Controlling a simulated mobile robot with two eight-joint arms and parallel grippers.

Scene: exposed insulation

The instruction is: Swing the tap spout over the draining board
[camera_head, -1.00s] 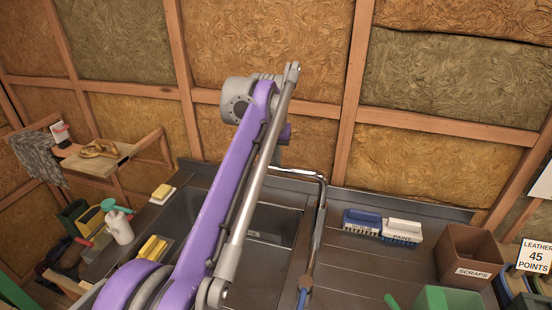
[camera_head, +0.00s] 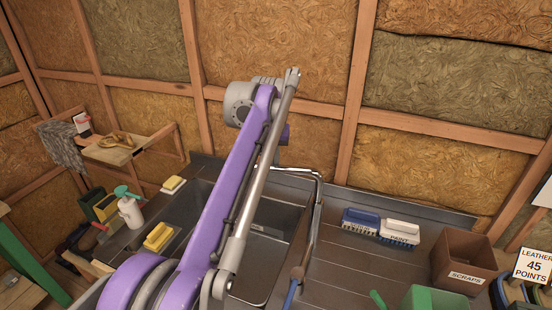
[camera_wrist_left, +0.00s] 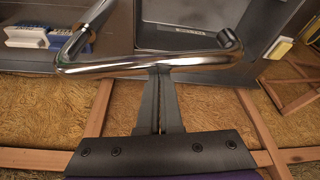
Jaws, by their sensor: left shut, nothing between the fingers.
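The chrome tap spout (camera_head: 300,170) bends from an upright pipe at the right edge of the sink (camera_head: 262,240) and reaches left over the basin. In the left wrist view the spout (camera_wrist_left: 120,67) runs across, with its open end (camera_wrist_left: 229,40) on the sink side. The dark ribbed draining board (camera_head: 350,270) lies right of the tap. My left gripper (camera_wrist_left: 160,72) is shut and empty, its fingertips at the middle of the spout, seemingly touching it. My arm hides most of the gripper in the head view. My right gripper is not in view.
Blue and white brushes (camera_head: 380,226) and a brown scraps box (camera_head: 464,258) stand on the board's right side. Yellow sponges (camera_head: 159,236) and a spray bottle (camera_head: 130,211) are left of the sink. The stud wall with insulation is close behind.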

